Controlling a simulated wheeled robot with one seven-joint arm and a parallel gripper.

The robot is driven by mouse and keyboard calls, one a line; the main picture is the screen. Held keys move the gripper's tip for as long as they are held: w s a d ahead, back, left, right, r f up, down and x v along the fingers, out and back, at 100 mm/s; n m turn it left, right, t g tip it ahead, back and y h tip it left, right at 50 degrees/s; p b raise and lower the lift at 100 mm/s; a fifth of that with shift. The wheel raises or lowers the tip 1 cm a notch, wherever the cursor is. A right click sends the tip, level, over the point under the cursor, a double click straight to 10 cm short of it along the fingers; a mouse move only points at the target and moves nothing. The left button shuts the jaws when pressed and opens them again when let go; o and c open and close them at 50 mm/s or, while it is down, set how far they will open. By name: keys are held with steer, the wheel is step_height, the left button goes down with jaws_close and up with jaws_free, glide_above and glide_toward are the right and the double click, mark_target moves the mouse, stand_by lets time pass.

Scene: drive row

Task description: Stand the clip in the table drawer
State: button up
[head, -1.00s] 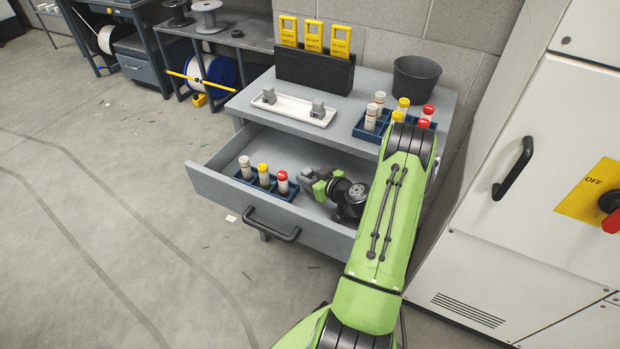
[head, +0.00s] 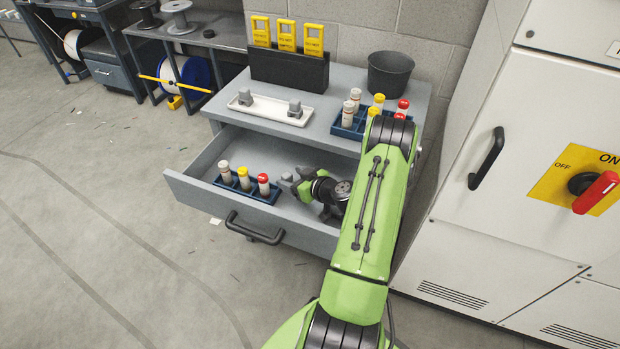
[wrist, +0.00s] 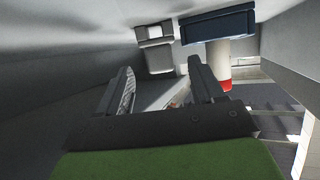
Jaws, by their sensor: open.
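A grey clip (head: 287,178) is in the open table drawer (head: 185,190), just right of the blue vial rack. In the wrist view the clip (wrist: 156,50) lies just beyond my fingertips, roughly in line with the gap between them. Whether it stands fully upright I cannot tell. My gripper (head: 297,179) is low inside the drawer, pointing left toward the clip. In the wrist view my gripper (wrist: 160,70) has its two dark fingers spread apart with nothing between them. Two similar grey clips sit on the white tray (head: 271,111) on the tabletop.
The blue rack (head: 240,190) with white-, yellow- and red-capped vials is close to the clip. Another vial rack (head: 347,131), a dark bin (head: 390,75) and a black holder with yellow tags (head: 288,72) stand on top. A switch cabinet (head: 540,150) bounds the right.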

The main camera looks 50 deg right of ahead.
steer(key=v, duration=1)
steer(key=shift+s+r+p, duration=0.2)
steer(key=shift+r+p, duration=0.05)
steer(key=shift+p, duration=0.05)
steer(key=shift+d, duration=0.1)
